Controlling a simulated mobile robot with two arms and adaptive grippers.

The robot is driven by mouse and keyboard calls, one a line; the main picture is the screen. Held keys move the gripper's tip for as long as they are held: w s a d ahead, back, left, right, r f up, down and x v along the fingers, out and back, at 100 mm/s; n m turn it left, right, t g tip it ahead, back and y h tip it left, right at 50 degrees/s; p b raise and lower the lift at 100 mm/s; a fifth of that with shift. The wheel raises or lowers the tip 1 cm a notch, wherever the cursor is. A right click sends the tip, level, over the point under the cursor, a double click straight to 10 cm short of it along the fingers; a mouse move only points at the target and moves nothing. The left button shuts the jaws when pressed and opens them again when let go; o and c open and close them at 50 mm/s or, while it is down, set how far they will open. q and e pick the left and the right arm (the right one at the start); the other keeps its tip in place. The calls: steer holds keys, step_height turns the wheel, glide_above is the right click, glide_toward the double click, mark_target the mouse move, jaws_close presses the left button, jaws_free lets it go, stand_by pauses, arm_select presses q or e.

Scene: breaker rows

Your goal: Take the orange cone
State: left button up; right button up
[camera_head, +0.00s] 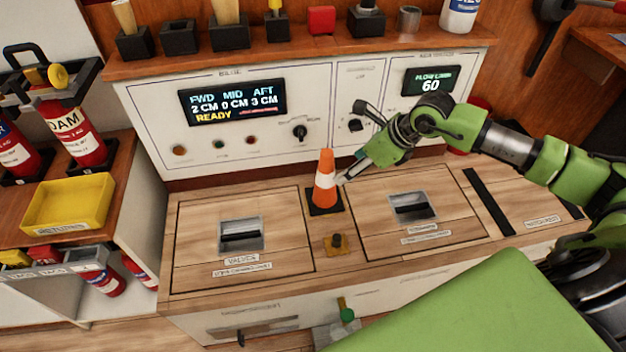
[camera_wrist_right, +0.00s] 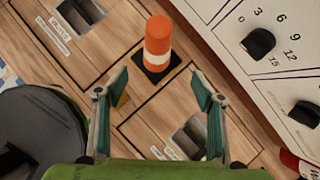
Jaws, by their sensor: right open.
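The orange cone (camera_head: 325,180) has a white band and a dark square base. It stands upright on the wooden counter between two recessed hatches, and it also shows in the right wrist view (camera_wrist_right: 157,42). My right gripper (camera_head: 347,178) comes in from the right, just beside the cone in the head view. In the right wrist view my right gripper (camera_wrist_right: 160,88) has its two fingers spread and nothing between them, with the cone ahead of the fingertips. I cannot tell whether a finger touches the cone. My left gripper is not in view.
A control panel (camera_head: 240,120) with displays and knobs rises behind the counter (camera_head: 290,260). A small brass knob piece (camera_head: 337,244) sits in front of the cone. A yellow tray (camera_head: 68,205) and fire extinguishers (camera_head: 75,130) are at left. A shelf (camera_head: 300,52) with tools runs above.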

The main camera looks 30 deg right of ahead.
mark_target(325, 183)
steer(key=b+x, duration=0.1)
steer(key=x, duration=0.7)
steer(key=shift+s+a+f, duration=0.1)
steer(key=shift+a+f, duration=0.05)
steer(key=b+x, duration=0.1)
steer(key=x, duration=0.3)
steer(key=shift+a+f+b, duration=0.2)
steer(key=shift+b, duration=0.1)
steer(key=shift+w+a+f, duration=0.1)
steer(key=shift+w+f, duration=0.05)
steer(key=shift+w, duration=0.05)
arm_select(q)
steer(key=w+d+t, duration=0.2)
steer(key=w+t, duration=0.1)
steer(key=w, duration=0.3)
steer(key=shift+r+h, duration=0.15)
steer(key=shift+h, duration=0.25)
arm_select(e)
steer(key=c, duration=1.4)
